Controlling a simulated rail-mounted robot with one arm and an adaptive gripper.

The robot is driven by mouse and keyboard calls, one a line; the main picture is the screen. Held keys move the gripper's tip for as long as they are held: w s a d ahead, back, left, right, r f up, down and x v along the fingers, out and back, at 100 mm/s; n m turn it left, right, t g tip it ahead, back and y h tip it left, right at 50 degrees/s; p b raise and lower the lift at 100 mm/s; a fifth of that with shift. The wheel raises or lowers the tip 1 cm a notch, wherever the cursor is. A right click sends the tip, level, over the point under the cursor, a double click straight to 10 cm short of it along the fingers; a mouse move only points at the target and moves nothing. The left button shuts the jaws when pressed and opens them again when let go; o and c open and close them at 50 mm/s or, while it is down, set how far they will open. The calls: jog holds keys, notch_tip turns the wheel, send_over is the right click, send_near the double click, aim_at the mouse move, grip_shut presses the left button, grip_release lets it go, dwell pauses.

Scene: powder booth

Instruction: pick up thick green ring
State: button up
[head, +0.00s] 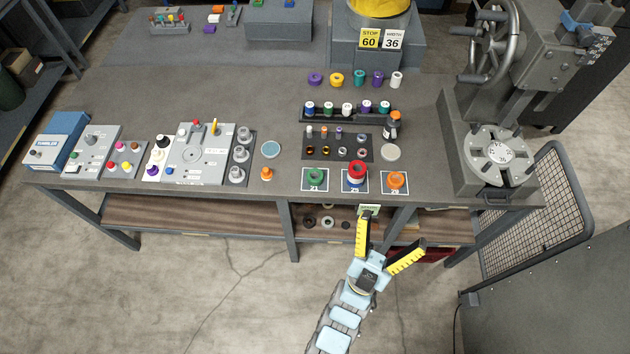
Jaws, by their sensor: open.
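A thick green ring (315,178) lies flat on a light square card (304,188) at the front edge of the workbench. Beside it to the right are a red and blue ring stack (356,173) and an orange ring (396,180), each on its own card. My gripper (391,240), with yellow-padded fingers, is open and empty. It is in front of the bench edge, below and to the right of the green ring in the picture, apart from it.
Behind the cards stand a dark tray (338,147) of small parts, a black rack (346,115) of coloured spools and an orange-capped bottle (392,128). A grey machine (490,150) stands at right. Control panels (200,153) fill the left. A lower shelf (190,215) runs under the bench.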

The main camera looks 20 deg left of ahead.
jog(key=w+d+f+g+y+b, duration=0.3)
jog(key=w+f+g+b, duration=0.6)
jog(key=w+f, duration=0.75)
jog(key=n+g+y+b, duration=1)
jog(key=n+y+b, duration=0.25)
jog(key=b, duration=0.45)
send_near(313, 173)
jog(key=x, duration=0.8)
jog(key=shift+w+f, duration=0.15)
jog(key=shift+c, duration=0.2)
jog(key=c, duration=1.3)
